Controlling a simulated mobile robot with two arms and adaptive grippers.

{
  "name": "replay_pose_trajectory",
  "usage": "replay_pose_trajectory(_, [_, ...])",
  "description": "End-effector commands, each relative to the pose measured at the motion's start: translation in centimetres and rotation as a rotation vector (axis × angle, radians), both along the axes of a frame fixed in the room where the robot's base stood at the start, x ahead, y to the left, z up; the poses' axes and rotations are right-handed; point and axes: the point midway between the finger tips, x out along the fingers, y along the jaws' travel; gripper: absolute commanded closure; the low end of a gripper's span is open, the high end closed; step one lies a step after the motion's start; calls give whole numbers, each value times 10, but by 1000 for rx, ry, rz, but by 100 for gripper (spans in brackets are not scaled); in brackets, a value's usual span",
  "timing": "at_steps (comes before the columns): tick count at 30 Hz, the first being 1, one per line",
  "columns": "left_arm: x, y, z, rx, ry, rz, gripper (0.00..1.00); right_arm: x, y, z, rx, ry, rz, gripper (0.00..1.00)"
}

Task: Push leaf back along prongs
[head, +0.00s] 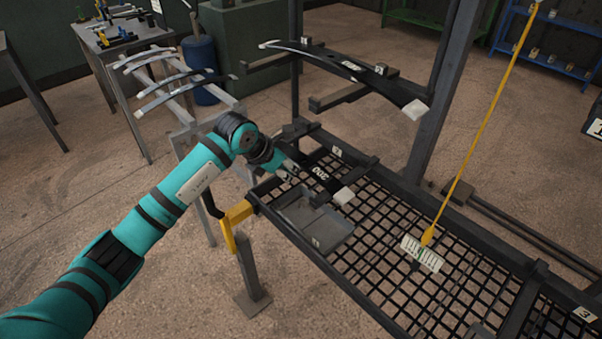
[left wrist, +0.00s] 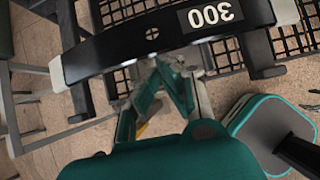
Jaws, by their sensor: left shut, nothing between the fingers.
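A dark leaf marked 300 (head: 328,182) with a pale end lies across the lower prongs (head: 362,171) of the rack, above the mesh shelf. In the left wrist view the same leaf (left wrist: 125,47) crosses the top of the picture as a curved black bar, with a pale cap at each end. A prong (left wrist: 82,98) shows beneath its left part. My left gripper (head: 288,171) is shut and empty at the near side of the leaf. In the left wrist view its fingertips (left wrist: 168,72) are at the leaf's near edge; contact is unclear. My right gripper is not in view.
A second dark leaf (head: 345,66) rests on prongs higher up the rack. A grey tray (head: 325,232) sits on the mesh shelf (head: 380,262) below the gripper. A tag hangs on a yellow cord (head: 485,115) at right. Several leaves lie on a pale rack (head: 185,98) at left.

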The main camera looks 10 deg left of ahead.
Motion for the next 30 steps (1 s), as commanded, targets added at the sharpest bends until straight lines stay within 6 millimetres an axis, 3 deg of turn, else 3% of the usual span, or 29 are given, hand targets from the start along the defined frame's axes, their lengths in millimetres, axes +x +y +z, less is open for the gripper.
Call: replay_pose_trajectory(30, [33,-26,1,-2,-4,-1,100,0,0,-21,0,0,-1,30])
